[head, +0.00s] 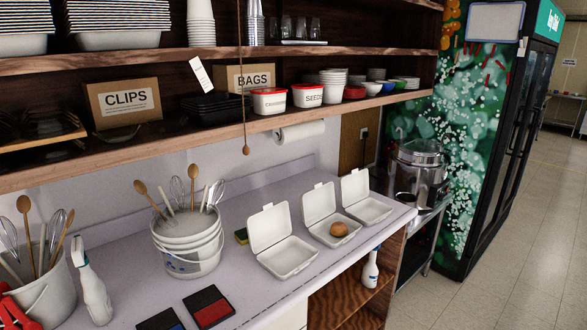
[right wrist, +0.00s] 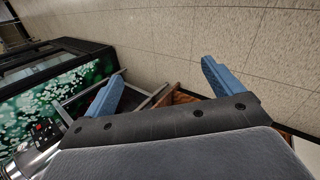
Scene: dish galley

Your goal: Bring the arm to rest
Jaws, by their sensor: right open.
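My right gripper (right wrist: 161,74) shows in the right wrist view. Its two blue fingers are wide apart with nothing between them. Past the fingers are the tiled floor and a brown wooden shelf edge, so it is apart from the things around it. My right arm is not seen in the head view.
The counter (head: 245,225) holds three open white boxes, the middle one with a brown roll (head: 339,229), a utensil bucket (head: 187,248) and a spray bottle (head: 92,290). A loaded shelf (head: 200,145) overhangs it. A steel pot (head: 418,165) stands right; the floor (head: 500,290) is clear.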

